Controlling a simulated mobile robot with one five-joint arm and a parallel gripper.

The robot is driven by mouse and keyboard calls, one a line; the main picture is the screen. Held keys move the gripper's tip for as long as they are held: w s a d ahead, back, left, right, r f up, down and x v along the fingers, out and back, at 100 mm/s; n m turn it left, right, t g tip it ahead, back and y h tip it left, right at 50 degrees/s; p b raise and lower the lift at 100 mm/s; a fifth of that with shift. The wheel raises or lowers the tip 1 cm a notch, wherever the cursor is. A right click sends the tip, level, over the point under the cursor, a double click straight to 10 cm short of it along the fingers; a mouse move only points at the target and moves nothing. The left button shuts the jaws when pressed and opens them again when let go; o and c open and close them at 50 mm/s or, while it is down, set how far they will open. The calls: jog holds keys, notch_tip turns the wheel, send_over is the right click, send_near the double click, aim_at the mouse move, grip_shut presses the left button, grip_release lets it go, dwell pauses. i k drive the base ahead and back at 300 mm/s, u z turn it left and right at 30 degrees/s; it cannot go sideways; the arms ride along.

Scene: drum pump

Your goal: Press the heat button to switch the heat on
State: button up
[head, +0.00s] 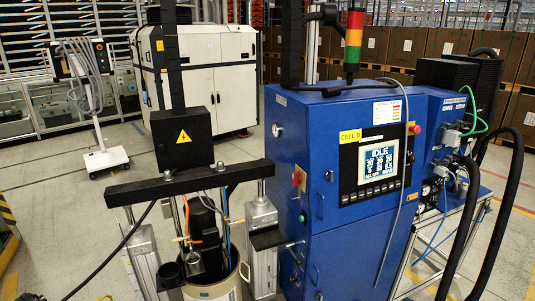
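The blue control cabinet (340,130) stands right of centre. A row of small buttons (372,193) runs under the screen. Their labels are too small to read, so I cannot tell which one is the heat button. My gripper is not in view.
A drum (215,291) with pump parts and a black crossbeam (190,183) stands left of the cabinet. A grey cable hangs past the panel's right edge. Thick black hoses (505,215) loop at the right. A red knob (415,129) sits right of the screen. Floor is open at left.

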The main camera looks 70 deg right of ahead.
aim_at(344, 199)
jog(key=z, duration=3.1)
